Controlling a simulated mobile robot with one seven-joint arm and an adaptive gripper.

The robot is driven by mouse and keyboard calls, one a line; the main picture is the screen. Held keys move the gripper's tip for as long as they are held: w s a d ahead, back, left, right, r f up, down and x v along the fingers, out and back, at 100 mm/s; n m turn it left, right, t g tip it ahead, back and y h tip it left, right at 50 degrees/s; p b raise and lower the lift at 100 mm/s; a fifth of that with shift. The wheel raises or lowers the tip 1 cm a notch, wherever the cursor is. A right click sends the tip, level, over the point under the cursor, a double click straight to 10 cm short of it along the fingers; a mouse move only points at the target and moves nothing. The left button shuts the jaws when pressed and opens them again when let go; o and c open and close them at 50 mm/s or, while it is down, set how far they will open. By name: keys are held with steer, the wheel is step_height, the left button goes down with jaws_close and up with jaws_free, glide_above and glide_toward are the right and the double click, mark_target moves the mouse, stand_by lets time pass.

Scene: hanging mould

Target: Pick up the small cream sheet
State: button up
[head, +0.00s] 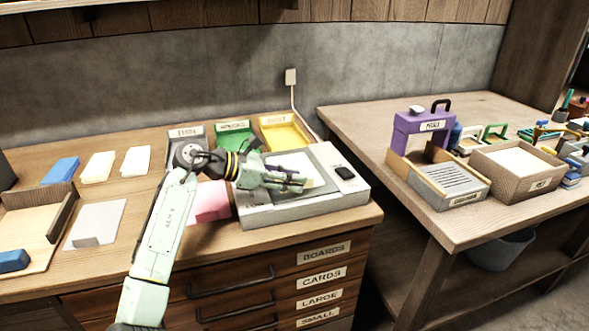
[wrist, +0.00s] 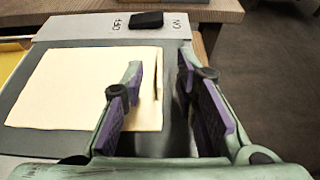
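The cream sheet (wrist: 65,90) lies flat on the dark plate of a grey device in the wrist view. In the head view the sheet (head: 300,162) is partly hidden by my gripper (head: 300,181). The right finger is past that edge, over the device's right side. I cannot tell whether a finger touches the sheet.
The grey device (head: 345,195) has a black switch (wrist: 146,20) between OFF and ON. A pink block (head: 209,203) sits left of it. Labelled grey, green and yellow trays (head: 284,133) stand behind. Another table (head: 440,215) at right holds a purple press (head: 418,134) and a box (head: 512,190).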

steer(key=shift+x, duration=1)
jaws_close()
